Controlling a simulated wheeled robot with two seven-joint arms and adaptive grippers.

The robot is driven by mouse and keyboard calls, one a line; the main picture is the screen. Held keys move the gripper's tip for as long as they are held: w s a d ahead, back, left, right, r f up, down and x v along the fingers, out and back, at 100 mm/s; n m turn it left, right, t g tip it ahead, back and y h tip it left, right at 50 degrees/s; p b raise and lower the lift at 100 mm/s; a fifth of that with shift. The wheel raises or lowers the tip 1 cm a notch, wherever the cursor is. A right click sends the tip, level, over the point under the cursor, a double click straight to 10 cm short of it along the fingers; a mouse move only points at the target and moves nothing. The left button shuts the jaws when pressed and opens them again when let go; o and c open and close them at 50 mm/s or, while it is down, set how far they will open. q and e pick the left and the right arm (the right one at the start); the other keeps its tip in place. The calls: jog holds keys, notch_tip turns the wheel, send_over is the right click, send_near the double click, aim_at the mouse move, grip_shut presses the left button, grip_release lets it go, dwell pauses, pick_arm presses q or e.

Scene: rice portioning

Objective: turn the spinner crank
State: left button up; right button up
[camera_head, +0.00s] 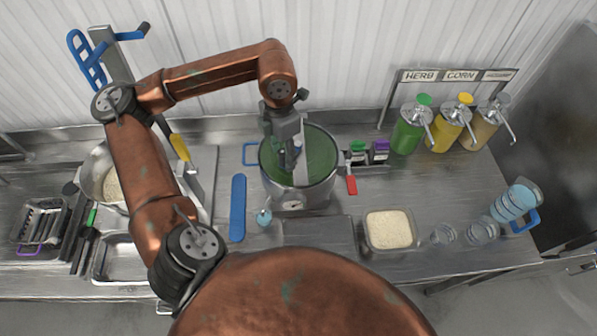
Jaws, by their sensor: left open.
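The spinner (325,150) is a round metal pot with green inside, standing at the middle of the counter. It has a blue handle (251,154) on its left side and a red-handled part (351,185) at its right. My left gripper (288,158) points down over the spinner's left half, its jaws open. The crank cannot be clearly made out; the gripper covers that part of the spinner, and I cannot tell whether they touch. My right gripper is not in view.
A blue flat strip (238,208) lies left of the spinner. A container of rice (389,229) and clear cups (482,232) stand to the right. HERB and CORN pump bottles (410,128) stand behind. A rice pot (97,172) and utensils are at left.

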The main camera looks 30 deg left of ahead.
pick_arm(q)
notch_tip(320, 180, up, 8)
jog(key=p, duration=0.4)
jog(key=shift+f, duration=0.25)
jog(key=shift+f, duration=0.1)
jog(key=shift+d, duration=0.15)
